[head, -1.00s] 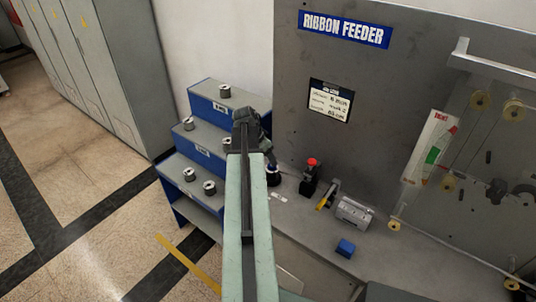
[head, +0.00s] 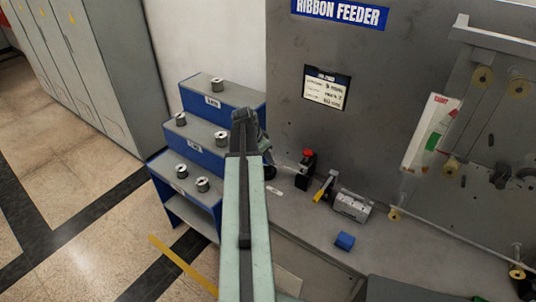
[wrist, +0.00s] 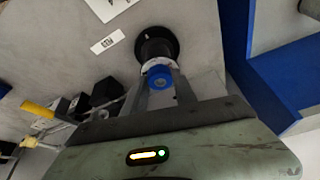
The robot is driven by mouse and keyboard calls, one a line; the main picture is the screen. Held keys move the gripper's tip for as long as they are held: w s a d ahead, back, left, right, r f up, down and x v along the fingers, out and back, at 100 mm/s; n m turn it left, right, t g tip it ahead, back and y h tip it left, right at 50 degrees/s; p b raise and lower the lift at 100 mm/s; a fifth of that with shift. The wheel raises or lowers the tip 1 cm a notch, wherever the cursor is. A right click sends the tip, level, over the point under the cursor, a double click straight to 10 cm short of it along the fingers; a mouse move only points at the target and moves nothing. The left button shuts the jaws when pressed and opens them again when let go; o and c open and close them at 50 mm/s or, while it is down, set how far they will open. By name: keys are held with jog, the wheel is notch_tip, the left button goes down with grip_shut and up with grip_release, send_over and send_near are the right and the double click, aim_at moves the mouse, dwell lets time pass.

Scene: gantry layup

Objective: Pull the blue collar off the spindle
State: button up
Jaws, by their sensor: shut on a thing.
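I cannot tell whether the collar is still around the spindle. In the head view my gripper (head: 245,125) is seen from behind and hides the collar; only a dark part of the spindle (head: 270,172) shows beside my arm.
A stepped blue rack (head: 214,135) with several metal spools stands left of my arm. Right of it on the bench are a red-topped button (head: 307,157), a metal block (head: 352,205) with a yellow handle, and a blue block (head: 345,240). The ribbon feeder panel (head: 390,70) rises behind.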

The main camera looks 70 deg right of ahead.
jog(key=shift+s+a, duration=0.1)
jog(key=shift+s, duration=0.05)
grip_shut()
jog(key=shift+r, duration=0.15)
jog(key=shift+w+r+p, duration=0.2)
jog(key=shift+r+p, duration=0.6)
jog(key=shift+p, duration=0.15)
jog(key=shift+r+p, duration=0.6)
jog(key=shift+r+p, duration=1.75)
